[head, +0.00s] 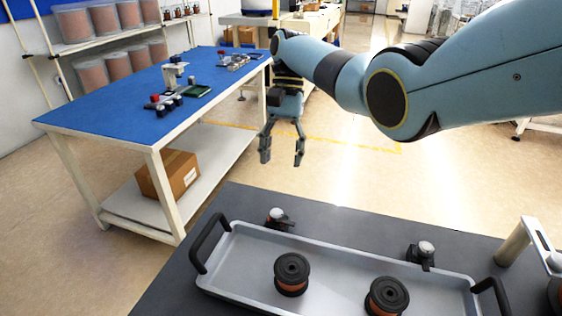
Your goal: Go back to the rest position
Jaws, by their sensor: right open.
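My right gripper (282,146) hangs from the blue-grey right arm, which comes in from the right. Its two fingers point down, stand apart and hold nothing. It is over the open floor, beyond the back edge of the dark table and to the right of the blue-topped bench. My left gripper is not in view.
A grey tray (236,257) with black handles sits on the dark table (176,296). Two dark spools, one left (291,272) and one right (387,296), stand in it. A blue-topped bench (120,112) with a cardboard box (167,174) below stands at left.

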